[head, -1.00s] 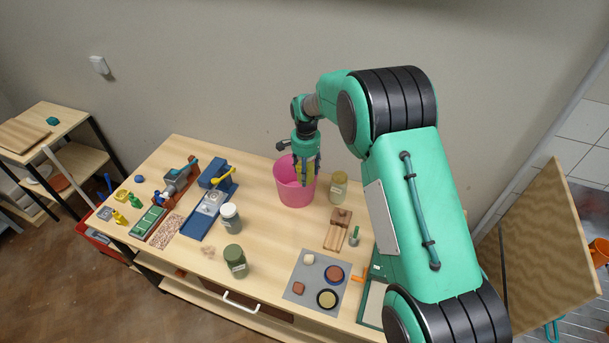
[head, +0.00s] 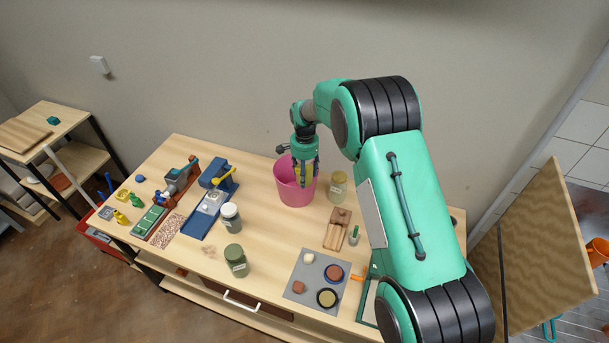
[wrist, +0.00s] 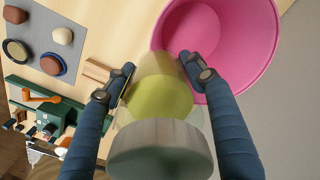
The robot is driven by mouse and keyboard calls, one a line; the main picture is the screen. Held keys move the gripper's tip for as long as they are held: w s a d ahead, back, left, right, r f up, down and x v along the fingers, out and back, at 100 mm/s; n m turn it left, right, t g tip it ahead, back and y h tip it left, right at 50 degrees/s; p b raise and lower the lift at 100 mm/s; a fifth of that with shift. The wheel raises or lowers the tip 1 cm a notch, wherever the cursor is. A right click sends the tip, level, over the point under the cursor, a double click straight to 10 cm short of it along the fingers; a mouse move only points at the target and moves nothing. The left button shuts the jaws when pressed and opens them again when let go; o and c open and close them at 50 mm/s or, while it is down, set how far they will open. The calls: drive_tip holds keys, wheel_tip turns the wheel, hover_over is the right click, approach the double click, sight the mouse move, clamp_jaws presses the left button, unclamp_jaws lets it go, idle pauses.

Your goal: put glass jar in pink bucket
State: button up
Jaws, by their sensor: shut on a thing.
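The pink bucket (head: 291,192) stands at the back middle of the table. My gripper (head: 304,181) points down and overlaps the bucket's mouth in the head view. Its dark blue fingers are shut on a glass jar with yellow-green contents (wrist: 165,102) and a grey lid; a strip of yellow shows between the fingers in the head view (head: 304,170). In the wrist view the bucket (wrist: 235,40) is beyond the jar at upper right, its rim partly hidden by a finger. I cannot tell how far the jar is inside the rim.
A similar jar (head: 338,188) stands close to the bucket's right. A white-lidded jar (head: 230,218) and a green jar (head: 235,261) stand front left. A wooden block (head: 337,230) and a grey mat (head: 303,279) with small pieces lie front right. Tools fill the left side.

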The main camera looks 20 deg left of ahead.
drive_tip(key=shift+f, duration=0.3)
drive_tip(key=shift+f, duration=0.15)
drive_tip(key=o, duration=1.8)
wheel_tip(320, 180, up, 12)
drive_tip(key=shift+r+b, duration=0.1)
drive_tip(key=shift+b, duration=0.9)
